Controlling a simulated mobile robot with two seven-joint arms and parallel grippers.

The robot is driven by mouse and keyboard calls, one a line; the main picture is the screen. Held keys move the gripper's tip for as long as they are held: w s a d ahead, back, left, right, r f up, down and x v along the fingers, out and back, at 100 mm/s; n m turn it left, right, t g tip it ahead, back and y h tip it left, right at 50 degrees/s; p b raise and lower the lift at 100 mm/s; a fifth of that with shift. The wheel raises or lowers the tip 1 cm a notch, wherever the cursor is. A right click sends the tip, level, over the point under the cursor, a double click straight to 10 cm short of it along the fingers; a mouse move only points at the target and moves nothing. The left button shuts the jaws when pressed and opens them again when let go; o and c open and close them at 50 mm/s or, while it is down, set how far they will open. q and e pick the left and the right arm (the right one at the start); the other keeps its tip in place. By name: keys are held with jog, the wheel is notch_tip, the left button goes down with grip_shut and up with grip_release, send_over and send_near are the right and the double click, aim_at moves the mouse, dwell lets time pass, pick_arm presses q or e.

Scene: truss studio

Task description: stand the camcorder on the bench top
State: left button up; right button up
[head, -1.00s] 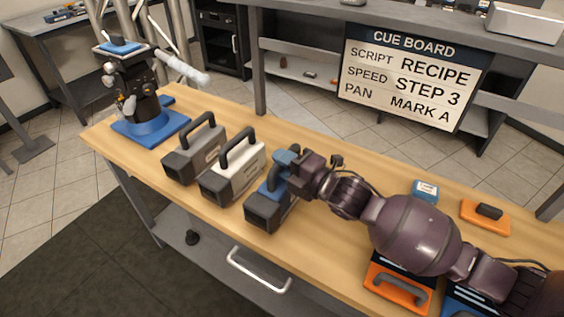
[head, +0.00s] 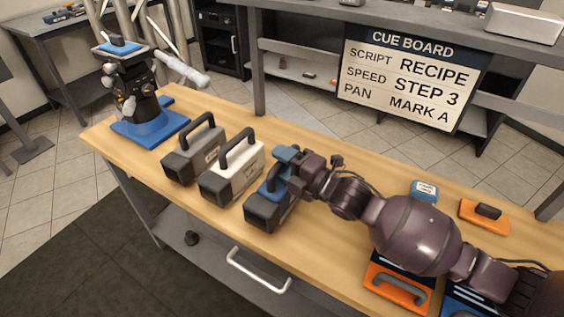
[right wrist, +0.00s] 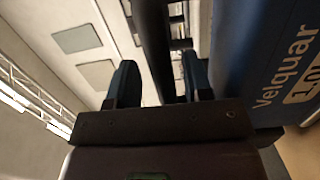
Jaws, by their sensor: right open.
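A blue camcorder (head: 262,211) with a dark front and a top handle stands upright on the wooden bench top (head: 330,235). My right gripper (head: 287,156) is at its handle, coming from the right. In the right wrist view the two fingers of my right gripper (right wrist: 156,82) are apart, with a dark bar, seemingly the handle (right wrist: 153,40), between them. The blue side with the lettering "Velquar" (right wrist: 265,65) fills the right of that view. Contact between fingers and handle cannot be told. My left gripper is in neither view.
A white camcorder (head: 228,181) and a grey one (head: 188,162) stand close to the left. A black device on a blue base (head: 150,127) is at the bench's far left. A blue box (head: 424,191) and orange items (head: 484,217) lie to the right.

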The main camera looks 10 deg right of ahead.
jog(key=v, duration=1.2)
jog(key=shift+p, duration=0.45)
jog(key=shift+w, duration=0.1)
